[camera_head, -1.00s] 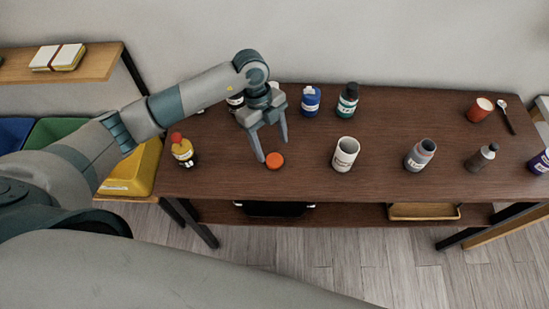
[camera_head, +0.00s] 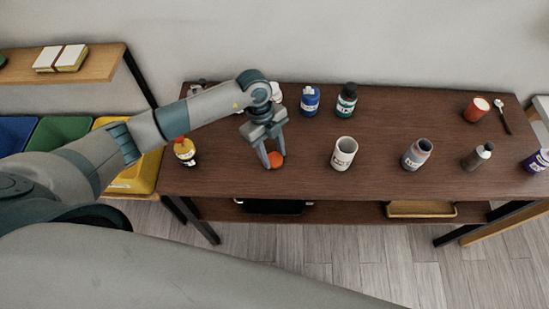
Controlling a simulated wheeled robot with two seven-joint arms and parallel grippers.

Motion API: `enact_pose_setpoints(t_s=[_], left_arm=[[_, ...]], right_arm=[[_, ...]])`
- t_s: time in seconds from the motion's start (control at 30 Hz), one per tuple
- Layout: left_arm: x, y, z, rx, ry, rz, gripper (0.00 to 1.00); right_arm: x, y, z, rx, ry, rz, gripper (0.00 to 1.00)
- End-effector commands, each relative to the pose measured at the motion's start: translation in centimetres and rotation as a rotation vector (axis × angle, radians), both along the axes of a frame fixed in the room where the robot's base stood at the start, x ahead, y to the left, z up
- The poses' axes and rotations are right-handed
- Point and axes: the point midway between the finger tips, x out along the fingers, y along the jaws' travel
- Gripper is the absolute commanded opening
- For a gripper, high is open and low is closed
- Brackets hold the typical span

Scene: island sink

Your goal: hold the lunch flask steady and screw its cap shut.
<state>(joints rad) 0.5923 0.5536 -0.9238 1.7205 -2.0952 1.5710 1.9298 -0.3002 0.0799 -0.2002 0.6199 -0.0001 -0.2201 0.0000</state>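An orange-red round cap (camera_head: 276,160) is on the brown table in front of my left gripper's arm. I cannot tell for sure which is the lunch flask. My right gripper is not in view.
Blue (camera_head: 310,102) and dark green-labelled (camera_head: 346,100) bottles stand behind. A yellow bottle with a red top (camera_head: 185,151) is at left. A dark bottle (camera_head: 478,157), purple can (camera_head: 538,161), red cup (camera_head: 475,110) and spoon (camera_head: 504,118) are at right. The table front centre is clear.

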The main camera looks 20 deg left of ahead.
Motion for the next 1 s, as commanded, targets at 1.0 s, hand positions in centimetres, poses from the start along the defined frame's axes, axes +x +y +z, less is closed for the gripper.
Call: enact_pose_setpoints(t_s=[1.0], left_arm=[[-0.6, -2.8, 5.4, -0.004, -0.005, -0.006, 0.18]], right_arm=[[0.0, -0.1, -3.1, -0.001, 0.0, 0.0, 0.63]])
